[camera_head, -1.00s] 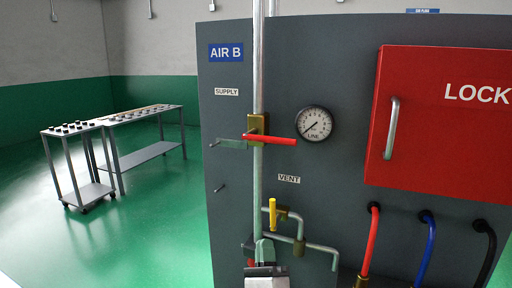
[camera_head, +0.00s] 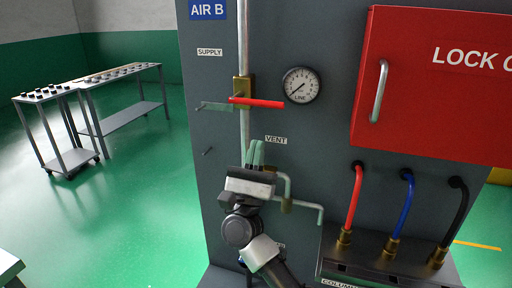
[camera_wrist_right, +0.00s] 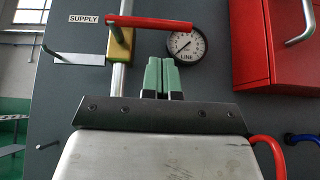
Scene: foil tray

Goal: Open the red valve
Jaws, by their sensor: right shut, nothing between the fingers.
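The red valve handle (camera_head: 256,102) lies horizontal across the vertical supply pipe, at a brass valve body (camera_head: 243,88) on the grey panel. It also shows in the right wrist view (camera_wrist_right: 150,23), above the fingers. My right gripper (camera_head: 256,152) is shut and empty, fingers pointing up, below the red handle and apart from it. In the right wrist view its green fingertips (camera_wrist_right: 162,76) are together, just below the handle's right part. The yellow vent handle is hidden behind my right gripper. My left gripper is not in view.
A gauge (camera_head: 301,85) sits right of the red handle. A thin metal bracket (camera_head: 213,107) sticks out left of the valve. A red lock cabinet (camera_head: 432,90) and red, blue and black hoses (camera_head: 407,205) are at right. Carts (camera_head: 60,133) stand at left on open green floor.

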